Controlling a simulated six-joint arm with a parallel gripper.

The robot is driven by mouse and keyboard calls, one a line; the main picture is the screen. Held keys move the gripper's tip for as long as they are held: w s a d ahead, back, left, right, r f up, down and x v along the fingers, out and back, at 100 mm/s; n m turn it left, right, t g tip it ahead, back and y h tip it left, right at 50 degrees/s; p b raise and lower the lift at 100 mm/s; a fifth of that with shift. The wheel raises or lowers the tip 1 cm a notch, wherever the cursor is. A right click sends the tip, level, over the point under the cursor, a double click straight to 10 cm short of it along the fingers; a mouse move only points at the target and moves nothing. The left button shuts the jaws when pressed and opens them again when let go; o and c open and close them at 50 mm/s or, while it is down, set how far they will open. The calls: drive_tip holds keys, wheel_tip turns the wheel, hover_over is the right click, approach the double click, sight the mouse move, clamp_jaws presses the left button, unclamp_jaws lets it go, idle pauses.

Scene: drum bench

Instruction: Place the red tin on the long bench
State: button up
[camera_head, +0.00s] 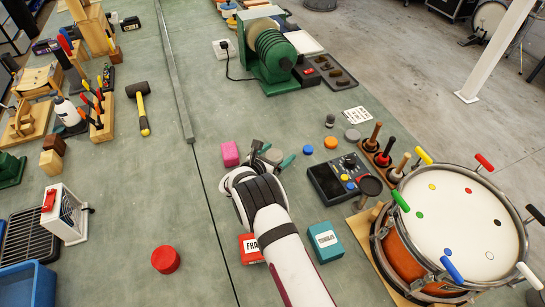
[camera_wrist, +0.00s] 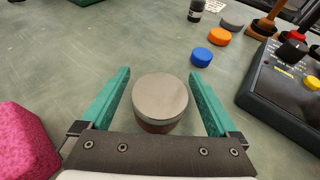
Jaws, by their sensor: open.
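A round tin (camera_wrist: 160,98) with a grey lid and a dark red-brown side stands upright between the fingers of my gripper (camera_wrist: 159,74) in the wrist view. The teal fingers are open, with a gap on each side of the tin. In the head view my gripper (camera_head: 273,154) is over the right-hand green surface, and the tin is mostly hidden by the wrist and fingers. A plain red round piece (camera_head: 165,260) sits on the left-hand green surface, well away from my gripper. I cannot tell from its look alone whether it is also a tin.
A pink block (camera_head: 230,153) is close left of my gripper. Blue (camera_head: 308,150) and orange (camera_head: 331,142) discs lie to the right, with a black control box (camera_head: 340,178) and a drum (camera_head: 455,215) beyond. Red (camera_head: 250,248) and teal (camera_head: 325,242) boxes stand beside my arm.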

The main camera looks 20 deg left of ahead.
drive_tip(key=v, duration=1.1)
drive_tip(key=shift+s+r, duration=0.2)
drive_tip(key=shift+s, duration=0.15)
